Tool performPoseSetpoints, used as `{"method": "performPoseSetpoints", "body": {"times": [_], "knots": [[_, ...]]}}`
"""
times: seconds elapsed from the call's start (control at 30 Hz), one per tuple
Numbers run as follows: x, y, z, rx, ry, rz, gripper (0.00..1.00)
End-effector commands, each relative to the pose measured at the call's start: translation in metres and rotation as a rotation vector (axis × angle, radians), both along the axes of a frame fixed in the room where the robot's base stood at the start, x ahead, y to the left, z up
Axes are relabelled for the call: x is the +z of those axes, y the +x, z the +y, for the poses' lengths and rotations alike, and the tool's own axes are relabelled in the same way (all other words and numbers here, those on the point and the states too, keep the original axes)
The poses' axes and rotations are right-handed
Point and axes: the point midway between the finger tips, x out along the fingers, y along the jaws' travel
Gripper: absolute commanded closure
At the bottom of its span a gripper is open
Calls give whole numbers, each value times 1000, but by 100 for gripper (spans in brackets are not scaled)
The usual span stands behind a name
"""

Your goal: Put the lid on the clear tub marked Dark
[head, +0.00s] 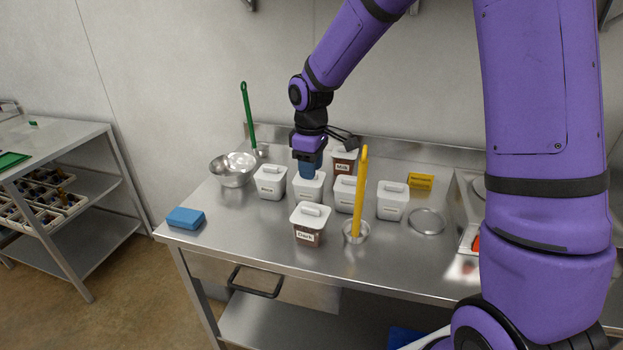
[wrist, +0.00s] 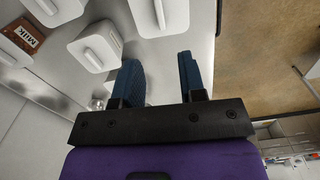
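The clear tub marked Dark (head: 309,237) stands near the front of the steel table, with brown contents showing through its wall. A white lid (head: 310,214) with a raised handle sits on top of it and looks level. My gripper (head: 310,170) points down behind the Dark tub, over or near a white-lidded tub (head: 308,190). In the wrist view my gripper (wrist: 160,82) has its blue fingers wide apart with nothing between them. A white lid with a handle (wrist: 160,14) shows beyond the fingers; I cannot tell which tub it belongs to.
A brown tub marked Milk (head: 345,165) stands at the back, partly hidden. White tubs (head: 270,183) (head: 392,203) flank the middle. A yellow-handled tool (head: 360,195) stands upright in a metal cup (head: 355,233) beside the Dark tub. A metal bowl (head: 230,172) and blue block (head: 186,218) are left.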

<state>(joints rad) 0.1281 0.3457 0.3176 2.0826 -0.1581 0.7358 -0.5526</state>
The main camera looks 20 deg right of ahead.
Motion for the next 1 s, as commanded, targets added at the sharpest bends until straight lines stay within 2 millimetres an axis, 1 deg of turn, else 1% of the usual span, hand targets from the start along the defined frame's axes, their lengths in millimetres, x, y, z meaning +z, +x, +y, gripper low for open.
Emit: {"method": "performPoseSetpoints", "body": {"times": [0.27, 0.37, 0.47, 0.67, 0.8, 0.87, 1.0], "knots": [[9, -2, -1, -6, -2, -5, 63], [19, -8, -3, -26, -9, -19, 63], [39, -19, -8, -67, -20, -44, 63], [87, -55, -21, -189, -39, -116, 63], [117, -86, -30, -281, -39, -167, 63], [129, -99, -33, -321, -37, -190, 63], [153, -133, -41, -415, -20, -240, 63]]}}
